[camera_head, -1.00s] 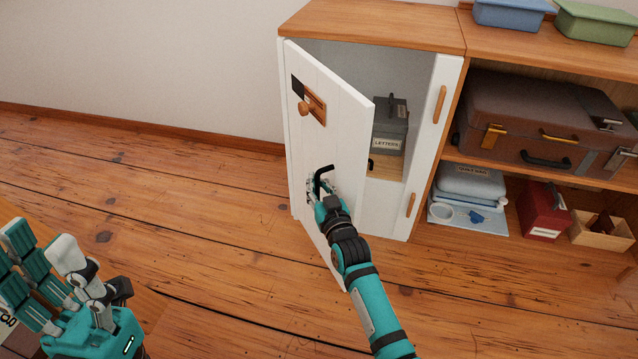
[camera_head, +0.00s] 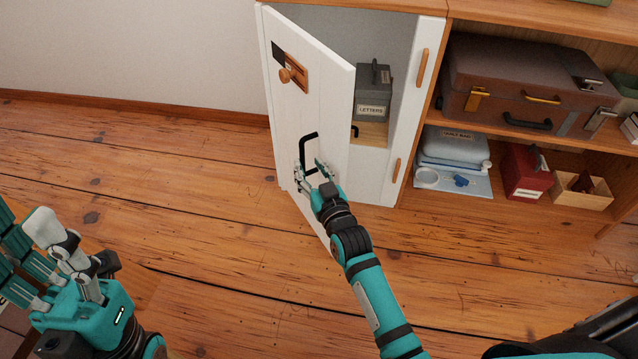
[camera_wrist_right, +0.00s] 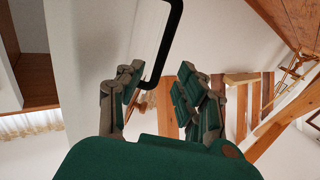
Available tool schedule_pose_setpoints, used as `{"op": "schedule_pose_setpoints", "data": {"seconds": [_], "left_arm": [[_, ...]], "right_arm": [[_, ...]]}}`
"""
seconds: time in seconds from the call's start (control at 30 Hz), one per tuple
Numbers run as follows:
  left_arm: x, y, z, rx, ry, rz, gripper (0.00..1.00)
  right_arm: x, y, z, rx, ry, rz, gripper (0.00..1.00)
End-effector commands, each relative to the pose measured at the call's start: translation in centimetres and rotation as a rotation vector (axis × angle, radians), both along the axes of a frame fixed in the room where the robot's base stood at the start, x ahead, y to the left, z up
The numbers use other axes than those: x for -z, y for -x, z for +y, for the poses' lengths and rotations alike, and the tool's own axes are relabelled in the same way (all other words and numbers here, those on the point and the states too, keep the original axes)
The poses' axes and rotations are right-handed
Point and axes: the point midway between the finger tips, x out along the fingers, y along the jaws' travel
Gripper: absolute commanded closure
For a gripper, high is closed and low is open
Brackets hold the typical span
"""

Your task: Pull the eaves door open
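The white eaves door (camera_head: 318,105) stands partly open, hinged at its left, with its free edge swung out towards me. It has a round wooden knob (camera_head: 286,75) on a wooden plate and a black bar handle (camera_head: 303,150) lower down. My right gripper (camera_head: 311,172) is at the handle's lower end with its fingers apart. In the right wrist view the handle (camera_wrist_right: 172,40) comes down between the open fingers (camera_wrist_right: 160,85), closer to the left one; I cannot tell whether it touches. My left gripper (camera_head: 45,262) is open and empty, partly cut off at lower left.
Behind the door, a grey box labelled LETTERS (camera_head: 373,92) sits in the cupboard (camera_head: 345,12). To the right, shelves hold a brown suitcase (camera_head: 520,85), a pale blue case (camera_head: 455,147), a red box (camera_head: 525,172) and a wooden crate (camera_head: 580,190). The floor before the door is clear.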

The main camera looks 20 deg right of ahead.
Motion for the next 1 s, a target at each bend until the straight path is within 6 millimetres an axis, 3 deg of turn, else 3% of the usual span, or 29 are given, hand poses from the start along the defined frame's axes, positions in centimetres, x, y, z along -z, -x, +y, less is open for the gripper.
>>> {"op": "schedule_pose_setpoints", "data": {"seconds": [0.1,0.3,0.7,0.77,0.87,1.0], "left_arm": [[0.0,0.0,0.0,0.0,0.0,0.0,0.6],[0.0,0.0,0.0,0.0,0.0,0.001,0.6],[0.0,0.0,0.0,0.0,0.0,0.001,0.6],[0.0,0.0,0.0,0.0,0.0,0.001,0.6],[0.0,0.0,0.0,0.001,0.0,0.002,0.6],[0.0,0.1,0.0,0.001,0.0,0.007,0.6]], "right_arm": [[0.1,2.7,-0.2,0.0,0.0,0.003,0.64],[0.1,5.5,-0.4,-0.001,0.0,0.002,0.64],[0.0,6.4,-0.5,0.0,0.0,0.0,0.64],[-0.2,6.4,-0.5,-0.001,0.0,-0.005,0.72],[-2.4,6.8,-0.3,-0.005,-0.002,-0.075,0.85],[-8.9,8.7,0.2,-0.025,-0.022,-0.287,1.0]]}}
